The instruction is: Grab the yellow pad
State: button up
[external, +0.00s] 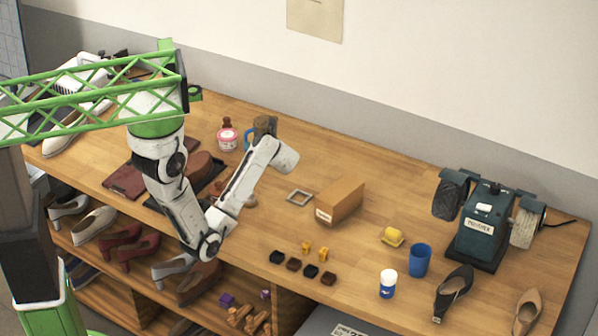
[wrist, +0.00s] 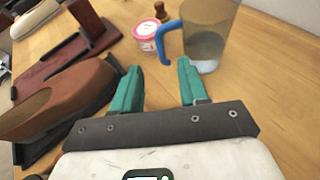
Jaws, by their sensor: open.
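A yellow pad (external: 394,233) lies on the wooden bench in the external view, to the left of and behind a blue cup. It is not in the wrist view. My gripper (wrist: 157,72) shows in the wrist view with its two teal fingers apart and nothing between them. The gripper is over the left part of the bench, near a clear mug with a blue handle (wrist: 210,30), well to the left of the pad. In the external view the fingers cannot be made out behind my arm.
A cardboard box (external: 340,201) stands between my arm and the pad. The blue cup (external: 420,260), a white-lidded blue jar (external: 388,284) and a grinder (external: 482,225) stand near the pad. Small dark and yellow blocks lie in front of the box. A pink tub (wrist: 147,37) is near the mug.

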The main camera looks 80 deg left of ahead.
jog(key=shift+o, duration=0.4)
jog(key=o, duration=0.7)
